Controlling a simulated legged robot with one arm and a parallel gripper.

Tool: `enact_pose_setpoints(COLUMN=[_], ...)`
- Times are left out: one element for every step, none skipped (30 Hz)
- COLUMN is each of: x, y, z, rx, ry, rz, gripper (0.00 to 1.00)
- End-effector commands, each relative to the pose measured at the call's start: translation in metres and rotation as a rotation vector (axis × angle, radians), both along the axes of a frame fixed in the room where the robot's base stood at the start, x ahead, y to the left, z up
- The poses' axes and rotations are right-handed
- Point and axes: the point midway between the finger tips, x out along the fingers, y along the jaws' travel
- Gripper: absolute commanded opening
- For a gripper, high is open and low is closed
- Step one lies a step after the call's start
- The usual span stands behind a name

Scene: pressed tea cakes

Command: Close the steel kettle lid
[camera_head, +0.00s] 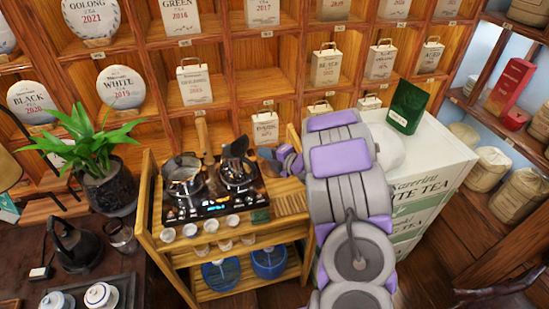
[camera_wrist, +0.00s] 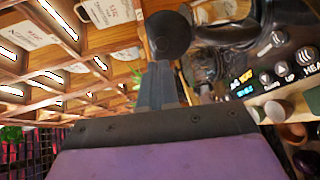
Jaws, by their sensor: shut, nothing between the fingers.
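The steel kettle (camera_head: 237,178) sits on the right burner of the black stove, dark and reflective. Its lid (camera_head: 238,147) seems to stand open, tilted up at the kettle's back. In the wrist view the lid appears as a dark round disc (camera_wrist: 168,35), with the shiny kettle body (camera_wrist: 203,68) to its right. My gripper (camera_head: 265,155) is just right of the raised lid in the head view. Its fingers (camera_wrist: 160,70) are shut and empty, pointing toward the disc. I cannot tell whether they touch it. My arm hides some of the area right of the kettle.
The stove (camera_head: 215,207) is on a wooden cart (camera_head: 172,262). A glass pot (camera_head: 184,172) stands on the left burner. Several small cups (camera_head: 190,230) line the front. Wooden shelves with tea packages rise behind. A white tea box (camera_head: 435,165) stands right of my arm.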

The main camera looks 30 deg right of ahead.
Motion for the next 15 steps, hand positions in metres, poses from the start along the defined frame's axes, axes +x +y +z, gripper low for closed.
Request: enact_pose_setpoints(x=[0.010,0.015,0.022,0.027,0.033,0.039,0.043,0.047,0.051,0.054,0.056,0.059,0.061,0.063,0.065], y=[0.005,0.006,0.009,0.010,0.012,0.014,0.014,0.016,0.017,0.017,0.018,0.020,0.020,0.021,0.021], z=[-0.004,-0.006,-0.008,-0.009,-0.010,-0.011,-0.012,-0.013,-0.014,-0.015,-0.015,-0.015,-0.016,-0.016,-0.016], rx=[0.002,0.002,0.003,0.003,0.003,0.002,0.002,0.001,0.001,0.001,0.001,0.002,0.002,0.002,0.002], ry=[0.001,0.003,0.003,0.002,0.000,0.000,0.000,0.002,0.004,0.003,0.003,0.002,0.002,0.002,0.002], rz=[0.003,0.003,0.003,0.002,0.003,0.004,0.003,0.002,0.001,0.000,0.000,0.001,0.001,0.001,0.000], gripper=[0.00,0.00,0.00,0.00,0.00,0.00,0.00,0.00,0.00,0.00,0.00,0.00,0.00,0.00,0.00])
